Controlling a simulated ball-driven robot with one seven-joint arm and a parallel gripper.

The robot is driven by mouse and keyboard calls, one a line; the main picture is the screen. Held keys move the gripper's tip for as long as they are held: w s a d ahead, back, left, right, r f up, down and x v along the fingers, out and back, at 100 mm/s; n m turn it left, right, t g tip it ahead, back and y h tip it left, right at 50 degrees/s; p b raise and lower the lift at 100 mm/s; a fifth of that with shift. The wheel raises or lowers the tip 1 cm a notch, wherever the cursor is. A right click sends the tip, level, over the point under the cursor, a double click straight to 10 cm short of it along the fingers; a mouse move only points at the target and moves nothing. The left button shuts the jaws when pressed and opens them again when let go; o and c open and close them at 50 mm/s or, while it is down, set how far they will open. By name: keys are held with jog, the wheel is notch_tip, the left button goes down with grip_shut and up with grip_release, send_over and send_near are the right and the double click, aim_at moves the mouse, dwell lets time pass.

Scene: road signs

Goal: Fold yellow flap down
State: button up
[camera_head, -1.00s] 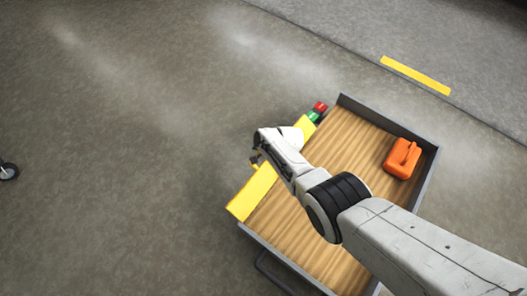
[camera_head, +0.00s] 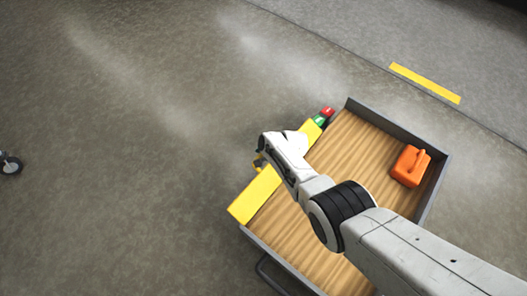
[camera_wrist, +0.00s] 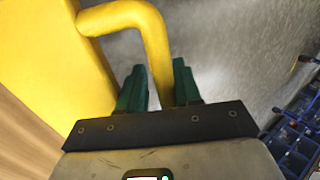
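The yellow flap (camera_head: 256,195) is a long yellow panel along the left side of a wood-floored cart (camera_head: 313,210). In the wrist view the flap (camera_wrist: 58,45) fills the upper left, and its bent yellow handle (camera_wrist: 150,30) curves out to the right. My gripper (camera_wrist: 160,85) has two green fingers, one close on each side of the handle; they look shut on it. In the head view my white wrist reaches over the flap, and my gripper (camera_head: 258,165) is mostly hidden at its outer side.
An orange jerrycan (camera_head: 410,166) stands in the cart's right part. Red and green items (camera_head: 323,116) sit at the flap's far end. Dark cart walls (camera_head: 397,128) edge the wooden bed. Open floor lies left. Blue crates (camera_wrist: 295,140) show at right in the wrist view.

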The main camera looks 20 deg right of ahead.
jog(key=shift+s+d+f, duration=0.1)
jog(key=shift+s+f, duration=0.05)
jog(key=shift+s, duration=0.15)
jog(key=p+v, duration=1)
jog(key=shift+w+r+p, duration=0.1)
jog(key=shift+r+p, duration=0.3)
jog(key=shift+r, duration=0.1)
jog(key=shift+s+d, duration=0.2)
jog(key=shift+s, duration=0.15)
jog(key=s+d+r+n+g+h, duration=0.1)
jog(key=s+d+r+n, duration=0.3)
jog(key=s+r, duration=0.5)
jog(key=s+d+r+n+g+h+p, duration=0.1)
jog(key=s+d+r+n+g+h, duration=0.3)
jog(key=s, duration=0.9)
jog(key=s+d+r+n+t+y, duration=0.1)
jog(key=s+d+r+n, duration=0.2)
jog(key=s+r, duration=0.7)
notch_tip(320, 180, up, 21)
jog(key=s+p, duration=0.1)
jog(key=p, duration=2.2)
jog(key=shift+s, duration=0.2)
